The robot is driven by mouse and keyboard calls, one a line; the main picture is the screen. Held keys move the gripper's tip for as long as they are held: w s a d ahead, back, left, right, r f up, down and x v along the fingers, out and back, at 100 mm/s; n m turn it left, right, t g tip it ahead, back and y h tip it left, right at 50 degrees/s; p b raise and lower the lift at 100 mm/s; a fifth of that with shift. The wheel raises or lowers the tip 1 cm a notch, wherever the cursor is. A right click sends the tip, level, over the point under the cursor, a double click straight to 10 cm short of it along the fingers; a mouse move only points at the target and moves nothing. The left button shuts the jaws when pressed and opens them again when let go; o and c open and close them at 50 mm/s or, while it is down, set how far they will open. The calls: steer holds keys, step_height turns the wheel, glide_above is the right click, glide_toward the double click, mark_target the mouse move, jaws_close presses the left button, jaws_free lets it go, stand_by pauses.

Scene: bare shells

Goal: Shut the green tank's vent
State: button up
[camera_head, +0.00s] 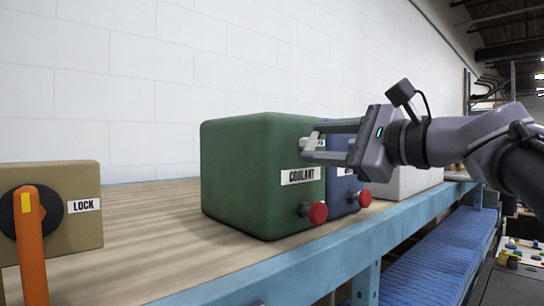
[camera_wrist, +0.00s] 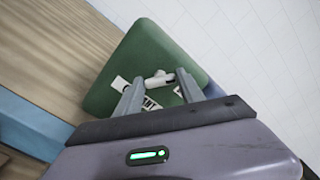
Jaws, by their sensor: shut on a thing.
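The green tank (camera_head: 235,170) stands on the shelf with a "COOLANT" label on its face and a red knob (camera_head: 318,213) low on that face. It also shows in the wrist view (camera_wrist: 150,55). A small pale vent handle (camera_head: 311,142) sits on the upper part of the face, beside a partly hidden label. My gripper (camera_head: 308,141) is at this handle with its fingers closed on it. In the wrist view the pale handle (camera_wrist: 158,77) lies between the two fingertips (camera_wrist: 155,80). The fingers hide part of the labels.
A blue tank (camera_head: 340,190) with its own red knob (camera_head: 364,198) stands close behind the green tank, and a white box (camera_head: 410,182) is beyond it. A tan box (camera_head: 75,190) labelled "LOCK" with an orange lever (camera_head: 32,250) is at left. The wooden shelf top (camera_head: 150,235) between is clear.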

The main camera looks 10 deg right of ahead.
steer(key=n+b, duration=0.2)
steer(key=n, duration=0.1)
steer(key=shift+f+n, duration=0.2)
steer(key=shift+n, duration=0.1)
steer(key=shift+n+b, duration=1)
steer(key=shift+n, duration=0.7)
steer(key=shift+r, duration=0.1)
steer(key=o, duration=1.4)
steer(key=shift+c, duration=0.2)
steer(key=shift+s, duration=0.1)
steer(key=b+v, duration=0.2)
steer(key=v, duration=1.5)
steer(key=shift+s, duration=0.1)
